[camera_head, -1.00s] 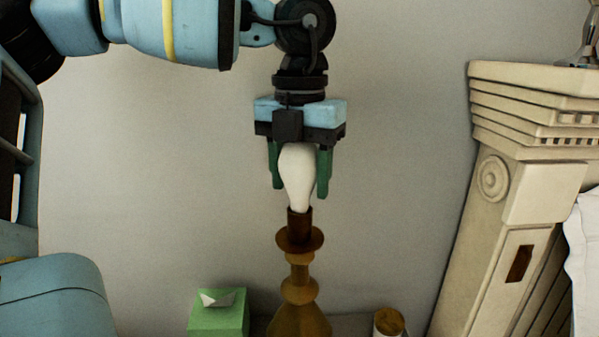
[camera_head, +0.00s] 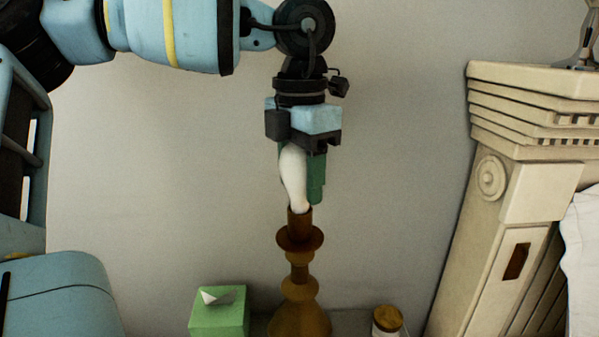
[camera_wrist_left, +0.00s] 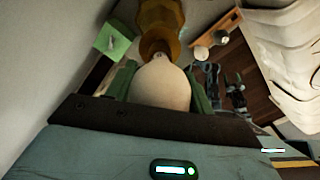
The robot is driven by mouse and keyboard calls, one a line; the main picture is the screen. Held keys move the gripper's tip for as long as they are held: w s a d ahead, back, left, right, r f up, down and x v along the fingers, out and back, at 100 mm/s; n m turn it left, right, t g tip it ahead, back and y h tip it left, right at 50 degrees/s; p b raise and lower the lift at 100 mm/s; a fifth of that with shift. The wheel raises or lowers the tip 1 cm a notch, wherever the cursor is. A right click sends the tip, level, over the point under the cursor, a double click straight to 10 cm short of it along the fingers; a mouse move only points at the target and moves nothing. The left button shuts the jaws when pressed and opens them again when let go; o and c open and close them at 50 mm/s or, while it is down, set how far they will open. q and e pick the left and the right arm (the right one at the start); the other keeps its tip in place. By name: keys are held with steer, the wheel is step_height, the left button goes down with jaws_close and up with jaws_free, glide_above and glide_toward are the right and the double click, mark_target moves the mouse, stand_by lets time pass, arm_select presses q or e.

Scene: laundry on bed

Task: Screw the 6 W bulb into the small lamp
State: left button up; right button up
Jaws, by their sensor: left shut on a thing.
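The white bulb (camera_head: 293,177) is upright with a slight tilt, its lower end at the socket of the brown lamp (camera_head: 299,268). My left gripper (camera_head: 301,180) is shut on the bulb from above, with its green fingers on either side. The left wrist view shows the bulb (camera_wrist_left: 160,84) between the green fingers, with the lamp (camera_wrist_left: 160,28) beyond it. How deep the bulb's base sits in the socket cannot be told. No wattage mark can be read.
A green tissue box (camera_head: 219,313) stands left of the lamp and a small jar with a wooden lid (camera_head: 387,321) stands right of it. A carved cream bedpost (camera_head: 511,190) rises at the right. The wall behind is bare.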

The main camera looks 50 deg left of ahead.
steer(key=shift+w, duration=0.3)
arm_select(q)
steer(key=m, duration=0.2)
steer(key=shift+m, duration=0.7)
arm_select(e)
steer(key=shift+r, duration=0.2)
steer(key=shift+s, duration=0.15)
arm_select(q)
steer(key=m, duration=0.3)
steer(key=shift+p, duration=0.3)
arm_select(e)
steer(key=shift+r, duration=0.15)
